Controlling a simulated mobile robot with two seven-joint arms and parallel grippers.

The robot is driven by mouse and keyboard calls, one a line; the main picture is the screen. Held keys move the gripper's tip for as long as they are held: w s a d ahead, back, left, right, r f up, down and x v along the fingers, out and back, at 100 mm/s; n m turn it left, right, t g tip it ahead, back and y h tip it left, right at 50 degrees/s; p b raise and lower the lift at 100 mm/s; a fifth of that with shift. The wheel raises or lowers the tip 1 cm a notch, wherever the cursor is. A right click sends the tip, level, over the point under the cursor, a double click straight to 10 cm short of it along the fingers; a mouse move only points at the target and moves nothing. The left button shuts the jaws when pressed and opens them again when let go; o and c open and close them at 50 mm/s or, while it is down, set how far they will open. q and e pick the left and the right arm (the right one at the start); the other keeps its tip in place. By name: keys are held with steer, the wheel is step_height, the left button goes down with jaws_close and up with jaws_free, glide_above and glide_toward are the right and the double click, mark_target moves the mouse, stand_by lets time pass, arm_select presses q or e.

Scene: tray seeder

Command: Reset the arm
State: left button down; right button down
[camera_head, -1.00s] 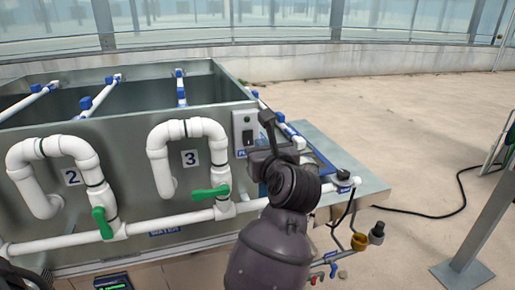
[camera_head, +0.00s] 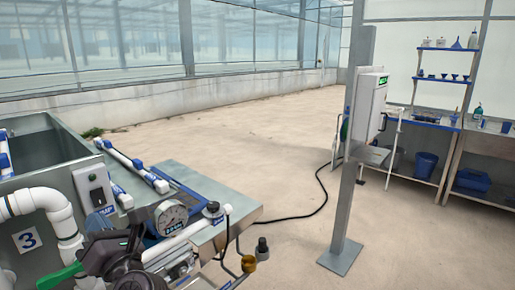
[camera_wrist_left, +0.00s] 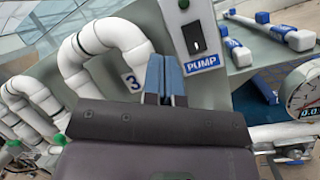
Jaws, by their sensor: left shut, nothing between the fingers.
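My left gripper (camera_head: 136,218) is at the lower left of the head view, dark and partly cut off by the bottom edge. In the left wrist view its two blue-grey fingertips (camera_wrist_left: 165,78) are together, with nothing between them. Beyond them is a grey switch box (camera_wrist_left: 193,35) marked PUMP, with a dark switch. It also shows in the head view (camera_head: 94,190), left of and above the gripper. My fingertips appear close in front of the tank wall; I cannot tell the exact gap. My right gripper is not in view.
White pipes (camera_head: 45,207) stand on the metal tank (camera_head: 45,152) beside the arm. A round gauge (camera_head: 172,218) is right of the gripper. A metal post (camera_head: 350,200) with a box (camera_head: 369,105) stands right. Shelves and benches are behind it. Open floor lies between.

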arm_select(q)
steer(key=s+d+f+m+t+h, duration=0.2)
steer(key=d+f+m+t+h, duration=0.15)
steer(key=f+m+h, duration=0.8)
steer(key=s+d+f+m+t+h, duration=0.2)
steer(key=s+f+m+t+h, duration=0.25)
steer(key=m, duration=1.25)
steer(key=s+f+m+g, duration=0.3)
steer(key=s+f+m, duration=0.1)
steer(key=f, duration=0.3)
steer(key=s+a+f+m+g+h, duration=0.1)
steer(key=s+f+m+g, duration=0.2)
steer(key=f, duration=0.5)
steer(key=s+a+f+m+g, duration=0.1)
steer(key=s+f+m+g, duration=0.3)
steer(key=s+f, duration=0.2)
steer(key=shift+s+f+m+g, duration=0.15)
steer(key=shift+f+m+g, duration=0.2)
steer(key=shift+f, duration=0.4)
